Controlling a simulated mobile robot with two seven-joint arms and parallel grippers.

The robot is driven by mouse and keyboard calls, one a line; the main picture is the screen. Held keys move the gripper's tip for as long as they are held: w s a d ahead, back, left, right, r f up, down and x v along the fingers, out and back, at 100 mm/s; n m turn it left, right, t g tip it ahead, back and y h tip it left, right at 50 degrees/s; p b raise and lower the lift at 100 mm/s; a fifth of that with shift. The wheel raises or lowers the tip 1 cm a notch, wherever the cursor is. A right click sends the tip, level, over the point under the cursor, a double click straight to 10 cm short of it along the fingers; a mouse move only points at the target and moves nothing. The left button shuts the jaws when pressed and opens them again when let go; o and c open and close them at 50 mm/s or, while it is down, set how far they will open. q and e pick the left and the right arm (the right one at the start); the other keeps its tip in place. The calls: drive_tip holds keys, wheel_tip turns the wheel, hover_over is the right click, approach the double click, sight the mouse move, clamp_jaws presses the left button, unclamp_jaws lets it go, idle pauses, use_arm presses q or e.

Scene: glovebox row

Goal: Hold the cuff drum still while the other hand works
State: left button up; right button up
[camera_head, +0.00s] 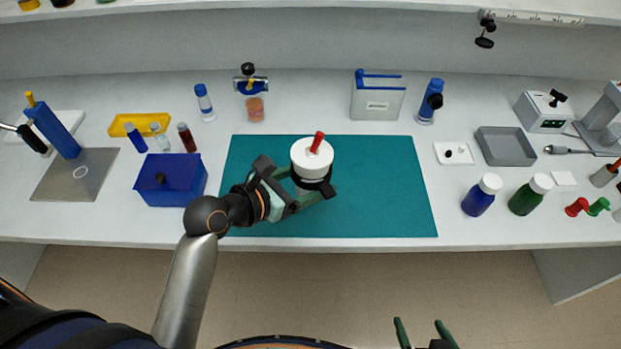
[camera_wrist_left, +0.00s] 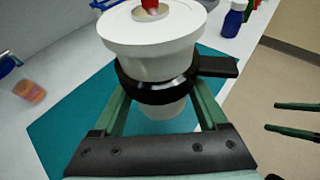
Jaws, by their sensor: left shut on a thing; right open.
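The cuff drum (camera_head: 311,157) is a white cylinder with a wide rim, a red peg on top and a black band around its lower part. It stands upright over the teal mat (camera_head: 385,190). My left gripper (camera_head: 311,184) comes in from the left and is shut on it. In the left wrist view the drum (camera_wrist_left: 150,45) sits between the green fingers, with the black band at finger height and a narrower pale part below. My right gripper (camera_head: 421,328) is open and empty at the bottom edge, away from the bench; its fingers also show in the left wrist view (camera_wrist_left: 296,118).
A blue box (camera_head: 170,185) stands left of the mat, close to my left arm. A blue bottle (camera_head: 481,196) and a green bottle (camera_head: 530,195) stand right of it. A grey tray (camera_head: 506,147) lies behind them. The mat's right half is clear.

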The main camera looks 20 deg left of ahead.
use_arm(q)
drive_tip(key=shift+w+a+f+b, duration=0.5)
drive_tip(key=shift+w+f+b, duration=0.3)
drive_tip(key=shift+w+f, duration=0.9)
drive_tip(key=shift+w+a+f+b, duration=0.5)
drive_tip(key=shift+w+f+b, duration=0.3)
drive_tip(key=shift+w+f, duration=0.95)
drive_tip(key=shift+w+a+f+b, duration=0.5)
drive_tip(key=shift+w+f+b, duration=0.3)
drive_tip(key=shift+w+f, duration=0.9)
drive_tip(key=shift+w+a+f, duration=0.15)
drive_tip(key=shift+w+f, duration=0.3)
drive_tip(key=shift+w, duration=0.15)
drive_tip(key=shift+f, duration=0.15)
